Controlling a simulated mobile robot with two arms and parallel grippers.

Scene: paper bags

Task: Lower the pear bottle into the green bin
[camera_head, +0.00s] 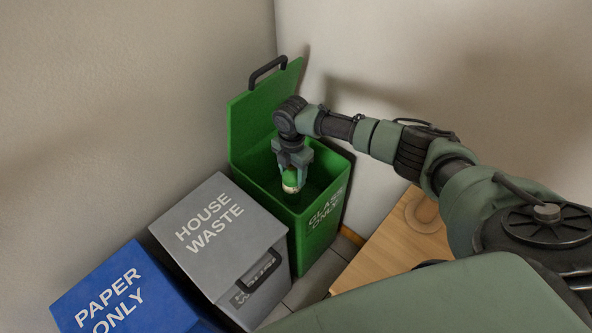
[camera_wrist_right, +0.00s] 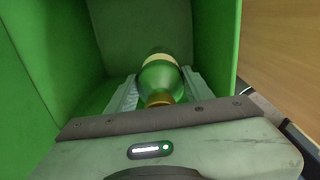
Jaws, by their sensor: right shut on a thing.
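The green bin (camera_head: 307,241) stands in the corner with its lid (camera_head: 248,122) raised and "GLASS ONLY" on its front. My right gripper (camera_head: 291,170) points down inside the bin's opening and is shut on the pear bottle (camera_head: 290,181). In the right wrist view the pear bottle (camera_wrist_right: 160,75) is green with a pale label and a gold-coloured neck end near the gripper. The gripper's fingers (camera_wrist_right: 158,91) lie on either side of it. Green bin walls (camera_wrist_right: 40,75) surround it there. My left gripper is not in view.
A closed grey "HOUSE WASTE" bin (camera_head: 205,225) stands left of the green bin, and a closed blue "PAPER ONLY" bin (camera_head: 110,290) stands beyond it. A wooden surface (camera_head: 385,250) lies to the right. Walls close in behind the bins.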

